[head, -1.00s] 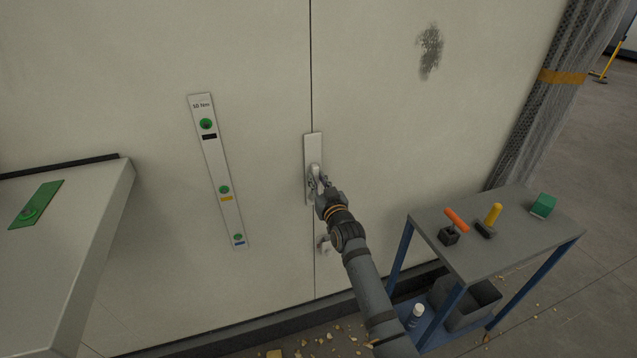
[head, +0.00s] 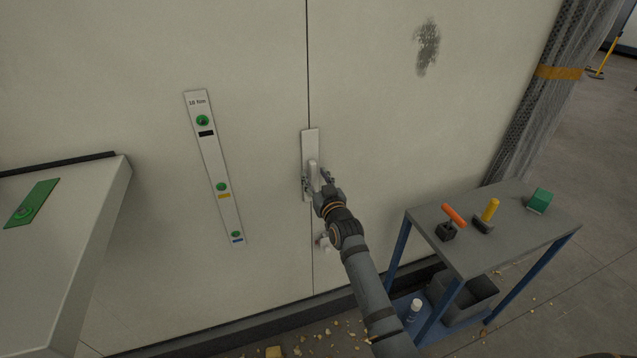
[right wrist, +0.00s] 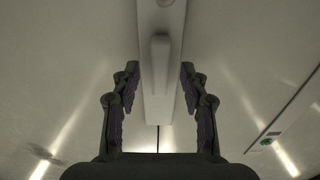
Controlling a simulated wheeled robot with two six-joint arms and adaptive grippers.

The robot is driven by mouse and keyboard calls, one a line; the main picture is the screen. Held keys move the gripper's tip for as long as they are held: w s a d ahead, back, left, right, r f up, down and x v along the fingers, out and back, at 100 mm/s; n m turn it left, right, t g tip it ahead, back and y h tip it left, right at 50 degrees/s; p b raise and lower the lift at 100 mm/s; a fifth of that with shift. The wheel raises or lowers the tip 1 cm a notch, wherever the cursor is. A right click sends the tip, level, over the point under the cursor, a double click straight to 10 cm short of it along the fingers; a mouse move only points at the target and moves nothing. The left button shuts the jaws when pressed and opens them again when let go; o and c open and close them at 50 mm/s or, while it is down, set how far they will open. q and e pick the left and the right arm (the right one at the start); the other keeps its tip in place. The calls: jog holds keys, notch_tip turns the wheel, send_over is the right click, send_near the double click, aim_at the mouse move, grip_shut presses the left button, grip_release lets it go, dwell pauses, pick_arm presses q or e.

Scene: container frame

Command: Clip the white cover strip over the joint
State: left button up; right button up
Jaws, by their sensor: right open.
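The white cover strip (head: 310,143) stands upright against the wall over the vertical joint (head: 309,60). A raised grip bar runs down its middle, and the strip (right wrist: 160,80) also shows in the right wrist view. My right gripper (head: 317,180) is at the lower part of the strip. In the right wrist view its two fingers (right wrist: 160,85) are spread on either side of the bar, with a gap on both sides. Whether the strip's edges are fully seated cannot be told. My left gripper is not in view.
A small white fitting (head: 323,241) sits on the joint below the strip, partly behind my arm. A labelled strip with green knobs (head: 213,165) is on the wall to the left. A grey cart (head: 470,245) with tools stands right. A pale bench (head: 90,200) is at left.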

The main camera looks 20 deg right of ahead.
jog(key=s, duration=1.1)
jog(key=shift+s+d, duration=0.2)
jog(key=shift+s, duration=0.2)
notch_tip(320, 180, down, 20)
jog(key=s+g, duration=0.2)
jog(key=g, duration=0.2)
jog(key=s+d+f+g, duration=0.1)
jog(key=s+f+g, duration=0.1)
jog(key=s+f, duration=0.6)
jog(key=s+d+f+g, duration=0.1)
jog(key=s+f+g, duration=0.2)
jog(key=f, duration=0.9)
jog(key=s+d+f+g, duration=0.2)
jog(key=s+f, duration=0.4)
jog(key=s, duration=0.5)
jog(key=s+d+f+g+h, duration=0.1)
jog(key=s+f, duration=0.5)
jog(key=s, duration=0.6)
jog(key=s+d+f+g, duration=0.3)
jog(key=s+f, duration=0.3)
jog(key=s, duration=0.5)
jog(key=shift+s+f+g, duration=0.25)
jog(key=shift+s+g, duration=0.15)
jog(key=shift+g, duration=0.5)
